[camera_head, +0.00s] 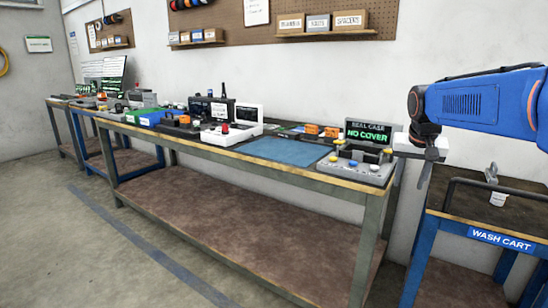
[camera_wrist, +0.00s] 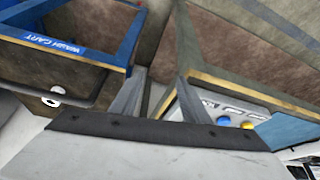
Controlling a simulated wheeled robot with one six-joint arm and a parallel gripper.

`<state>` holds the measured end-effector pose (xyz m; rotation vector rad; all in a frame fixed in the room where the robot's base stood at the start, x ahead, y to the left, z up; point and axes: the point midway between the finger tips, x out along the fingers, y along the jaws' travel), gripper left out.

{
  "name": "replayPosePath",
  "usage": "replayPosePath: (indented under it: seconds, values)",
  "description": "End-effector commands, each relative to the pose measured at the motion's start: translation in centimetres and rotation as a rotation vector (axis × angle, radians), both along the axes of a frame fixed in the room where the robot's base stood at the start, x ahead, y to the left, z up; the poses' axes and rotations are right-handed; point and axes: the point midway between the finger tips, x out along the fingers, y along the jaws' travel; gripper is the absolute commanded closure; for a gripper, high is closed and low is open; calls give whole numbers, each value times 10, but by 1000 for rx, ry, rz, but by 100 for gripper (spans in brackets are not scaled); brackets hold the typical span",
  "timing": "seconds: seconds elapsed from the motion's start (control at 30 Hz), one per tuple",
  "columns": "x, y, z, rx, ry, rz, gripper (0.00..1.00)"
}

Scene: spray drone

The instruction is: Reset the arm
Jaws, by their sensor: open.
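My blue arm (camera_head: 480,105) reaches in from the right in the head view. My gripper (camera_head: 411,180) points down at its end, over the gap between the long workbench (camera_head: 250,165) and the wash cart (camera_head: 500,238). In the wrist view my gripper (camera_wrist: 160,92) shows two grey fingers apart with nothing between them. The cart (camera_wrist: 60,45) is left of the fingers there, and the bench edge (camera_wrist: 265,90) is right of them.
The seal case station (camera_head: 362,165), its screen reading "NO COVER", stands at the bench's right end, close to my gripper. A blue mat (camera_head: 268,150) lies left of it. The cart's dark rail (camera_head: 500,183) rises nearby. Open floor (camera_head: 60,250) is at left.

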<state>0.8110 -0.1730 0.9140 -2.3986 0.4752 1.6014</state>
Motion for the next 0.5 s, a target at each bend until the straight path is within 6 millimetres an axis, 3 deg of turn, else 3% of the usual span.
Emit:
replayPosePath:
  seconds: [0.03,0.27,0.5]
  values:
    - [-18,8,-1,-1,-2,21,58]
    - [-94,39,-19,-1,-5,110,58]
    - [-172,66,-50,-3,-9,202,58]
